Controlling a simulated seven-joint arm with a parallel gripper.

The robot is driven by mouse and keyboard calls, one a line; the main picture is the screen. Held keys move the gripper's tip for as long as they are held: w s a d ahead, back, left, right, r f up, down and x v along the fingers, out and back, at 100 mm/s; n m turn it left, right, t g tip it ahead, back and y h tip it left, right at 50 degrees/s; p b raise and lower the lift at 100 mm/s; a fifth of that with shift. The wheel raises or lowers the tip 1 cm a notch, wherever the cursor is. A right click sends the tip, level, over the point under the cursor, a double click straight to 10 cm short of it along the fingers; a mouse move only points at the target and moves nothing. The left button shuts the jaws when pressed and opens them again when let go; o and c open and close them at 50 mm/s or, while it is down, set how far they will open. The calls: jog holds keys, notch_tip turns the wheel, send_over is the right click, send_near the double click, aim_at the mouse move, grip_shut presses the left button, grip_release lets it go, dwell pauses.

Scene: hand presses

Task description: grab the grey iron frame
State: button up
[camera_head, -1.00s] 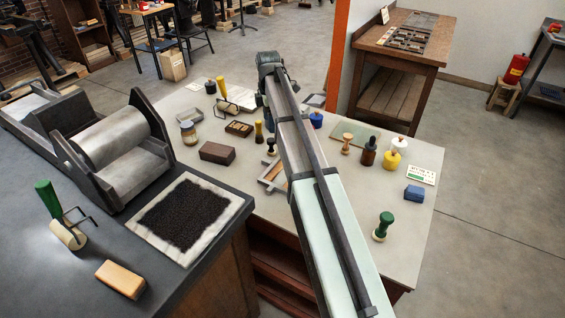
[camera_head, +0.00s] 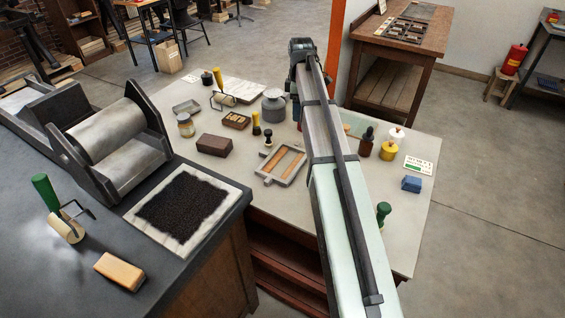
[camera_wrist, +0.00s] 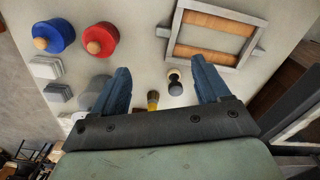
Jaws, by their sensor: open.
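The grey iron frame (camera_head: 266,161) lies on the pale table in the head view, left of my arm, with wooden bars inside it. It has short grey lugs sticking out. In the head view my gripper's fingers are hidden behind the arm.
A small dark stamp (camera_wrist: 174,82) shows between my fingers in the wrist view. Blue (camera_wrist: 54,35) and red (camera_wrist: 100,39) round pots stand at upper left. A brown block (camera_head: 215,145) and a grey jar (camera_head: 273,106) stand near the frame in the head view.

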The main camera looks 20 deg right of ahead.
jog(key=m, duration=0.4)
send_over(296, 143)
jog(key=f, duration=0.8)
jog(key=shift+w+d+f, duration=0.2)
jog(key=shift+f, duration=0.15)
jog(key=shift+s+a+f, duration=0.15)
jog(key=shift+f, duration=0.5)
notch_tip(296, 143, down, 4)
jog(key=shift+s+a, duration=0.1)
jog(key=shift+a, duration=0.05)
grip_shut()
